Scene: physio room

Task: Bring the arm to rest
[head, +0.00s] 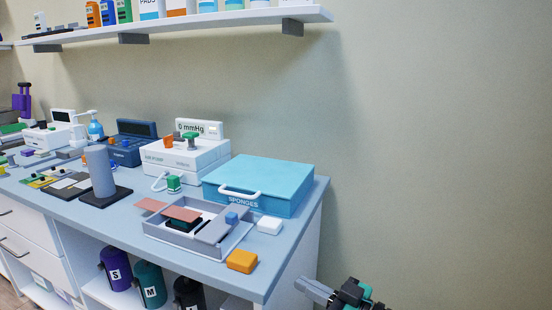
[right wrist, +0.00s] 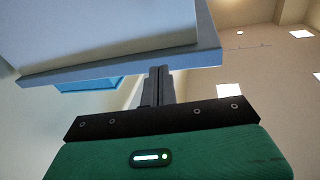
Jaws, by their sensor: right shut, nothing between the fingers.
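My right gripper (head: 304,286) shows at the bottom of the head view, beside the right end of the counter (head: 135,206) and apart from the things on it. Its grey fingers point left towards the counter's end. In the right wrist view its fingers (right wrist: 158,72) are together with nothing between them, and the pale counter edge (right wrist: 120,68) is beyond them. Only the end of my right arm shows in the head view. My left gripper is in neither view.
On the counter are a blue sponges box (head: 250,202), a grey tray (head: 230,247), an orange block (head: 242,261) and a white device (head: 184,153). Bottles (head: 150,284) stand on the shelf below. The wall (head: 440,130) at right is bare.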

